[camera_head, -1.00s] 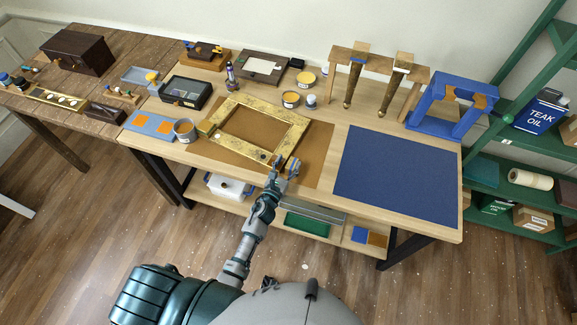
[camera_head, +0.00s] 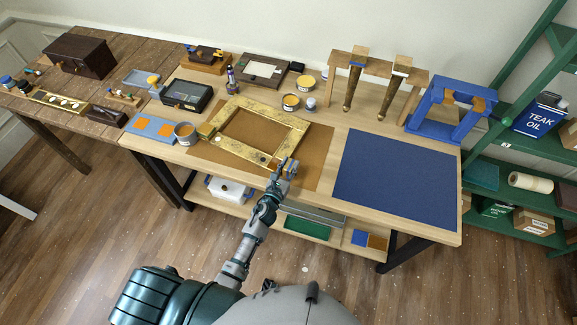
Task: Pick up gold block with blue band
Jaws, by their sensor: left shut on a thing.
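My left gripper (camera_head: 287,167) is at the front right corner of the gilt frame (camera_head: 236,149), over the near edge of the brown mat. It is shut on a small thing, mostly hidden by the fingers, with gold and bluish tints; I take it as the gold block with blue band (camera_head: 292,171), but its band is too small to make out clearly. Another small gold block (camera_head: 206,130) sits at the frame's left corner. My right gripper is not in view.
A blue mat (camera_head: 395,178) lies clear on the right of the bench. A blue stand (camera_head: 437,128) and a wooden stand with gilt legs (camera_head: 340,57) are behind it. Tins (camera_head: 290,102), a metal cup (camera_head: 185,133) and a dark box (camera_head: 188,94) stand around the frame.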

